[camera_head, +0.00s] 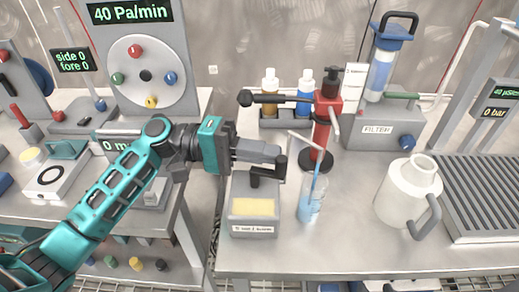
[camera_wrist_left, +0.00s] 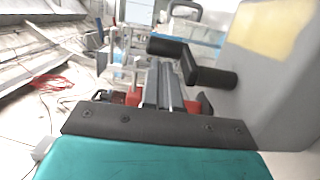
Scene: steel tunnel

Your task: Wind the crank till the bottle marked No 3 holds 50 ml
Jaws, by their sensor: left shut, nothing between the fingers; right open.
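A grey box (camera_head: 254,210) with a yellow panel stands near the table's front edge, with a black crank (camera_head: 267,173) on top. The crank also shows in the left wrist view (camera_wrist_left: 190,66), close beyond and right of my fingertips. My left gripper (camera_head: 278,151) is shut and empty, its fingers beside the crank's upright handle; I cannot tell if they touch. A clear bottle (camera_head: 311,209) with blue liquid stands right of the box, a blue tube leading down into it. Its marking and level are not readable. My right gripper is not in view.
A red stand (camera_head: 323,125) with a long black lever rises behind the bottle. A filter unit (camera_head: 378,130) and a rack of small bottles (camera_head: 286,117) are behind. A gap separates the two tables.

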